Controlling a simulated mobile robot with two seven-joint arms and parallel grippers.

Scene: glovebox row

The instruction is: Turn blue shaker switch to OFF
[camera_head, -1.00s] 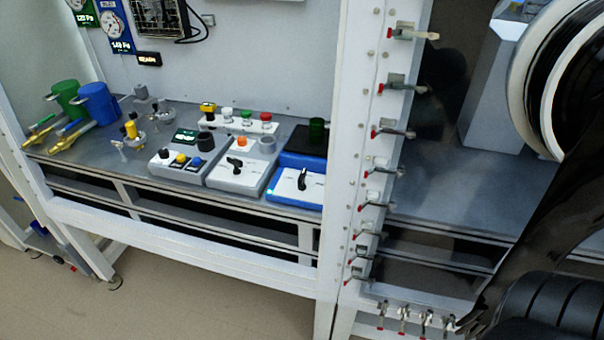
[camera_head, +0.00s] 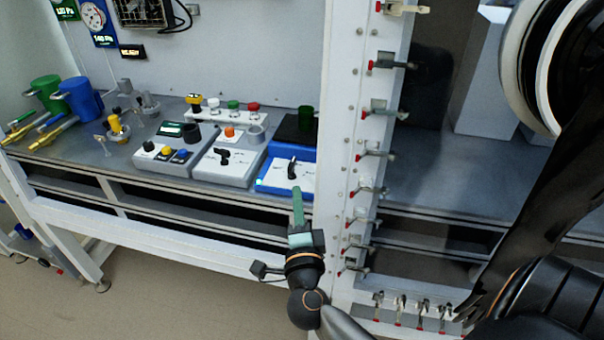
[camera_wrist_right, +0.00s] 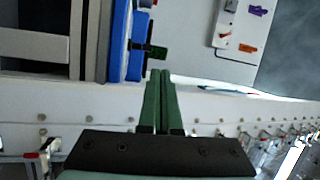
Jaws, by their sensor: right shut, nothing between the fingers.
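The blue shaker (camera_head: 262,184) stands at the right end of the device row, beside the white frame post. Its white front panel carries a black lever switch (camera_head: 292,168), standing nearly upright. The switch's markings are too small to read. A green cup (camera_head: 305,118) stands at the shaker's back on a dark platform. My right gripper (camera_head: 297,190) is shut and empty, its green fingers pointing up just below the switch in the picture. In the right wrist view, the shut fingers (camera_wrist_right: 162,74) are below the shaker's blue side (camera_wrist_right: 119,40). My left gripper is not in view.
A grey device with a black lever (camera_head: 222,155) stands left of the shaker. A white button strip (camera_head: 225,114) lies behind. The white frame post (camera_head: 340,130) with several red-tipped clamps rises close to the right. Green and blue containers (camera_head: 80,100) stand far left.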

